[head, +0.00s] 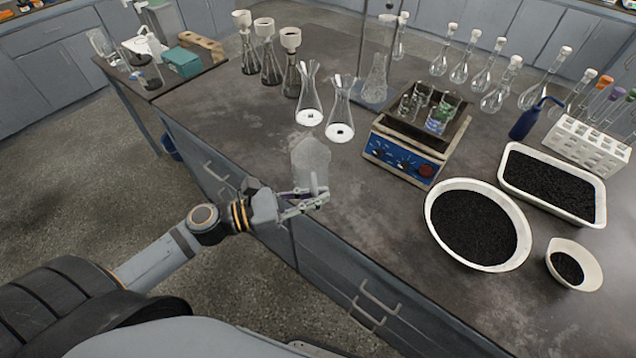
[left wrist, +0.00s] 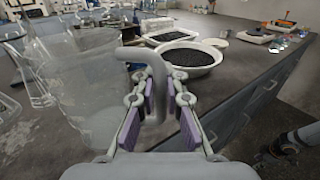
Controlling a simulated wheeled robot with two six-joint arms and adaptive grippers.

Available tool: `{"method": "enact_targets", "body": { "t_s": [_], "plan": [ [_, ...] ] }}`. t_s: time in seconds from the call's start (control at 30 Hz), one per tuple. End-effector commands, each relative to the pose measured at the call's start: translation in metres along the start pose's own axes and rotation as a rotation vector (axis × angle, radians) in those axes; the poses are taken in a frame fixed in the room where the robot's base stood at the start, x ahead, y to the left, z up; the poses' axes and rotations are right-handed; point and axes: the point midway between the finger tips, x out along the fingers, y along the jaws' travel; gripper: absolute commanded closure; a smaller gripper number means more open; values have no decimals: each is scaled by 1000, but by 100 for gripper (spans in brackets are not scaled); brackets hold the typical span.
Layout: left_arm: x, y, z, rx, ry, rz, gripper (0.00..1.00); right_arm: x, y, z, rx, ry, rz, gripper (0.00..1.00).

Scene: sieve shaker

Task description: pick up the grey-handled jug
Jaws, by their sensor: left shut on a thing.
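The grey-handled jug (head: 311,160) is a clear, see-through vessel at the front edge of the dark bench. In the left wrist view its body (left wrist: 82,88) fills the left side, and its grey handle (left wrist: 152,60) comes down between the purple-padded fingers. My left gripper (head: 316,196) is shut on the handle, with the jug upright beside the fingers. In the left wrist view the gripper (left wrist: 155,103) shows its two fingers on either side of the handle. I cannot tell whether the jug's base touches the bench.
Two conical flasks (head: 310,100) stand behind the jug. A blue-fronted shaker (head: 400,158) with beakers is to the right. A white bowl (head: 432,215) and a white tray (head: 507,180) of black grains lie further right. The bench left of the jug is clear.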

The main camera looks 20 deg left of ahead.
Motion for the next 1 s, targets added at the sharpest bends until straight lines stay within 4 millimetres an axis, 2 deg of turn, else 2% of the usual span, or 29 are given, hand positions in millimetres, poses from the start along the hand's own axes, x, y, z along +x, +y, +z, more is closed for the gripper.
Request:
{"method": "enact_targets", "body": {
  "t_s": [0.3,0.7,0.87,1.0],
  "plan": [
    [-9,-22,13,0,0,-2,100,-18,1,-2,0,0,0,60],
    [-12,-28,15,2,-1,3,100,-22,2,-2,0,0,0,60],
    [-11,-12,13,1,-2,74,100,-22,2,-2,0,0,0,60],
    [-12,20,8,-2,-5,231,100,-22,2,-2,0,0,0,60]
  ]
}}
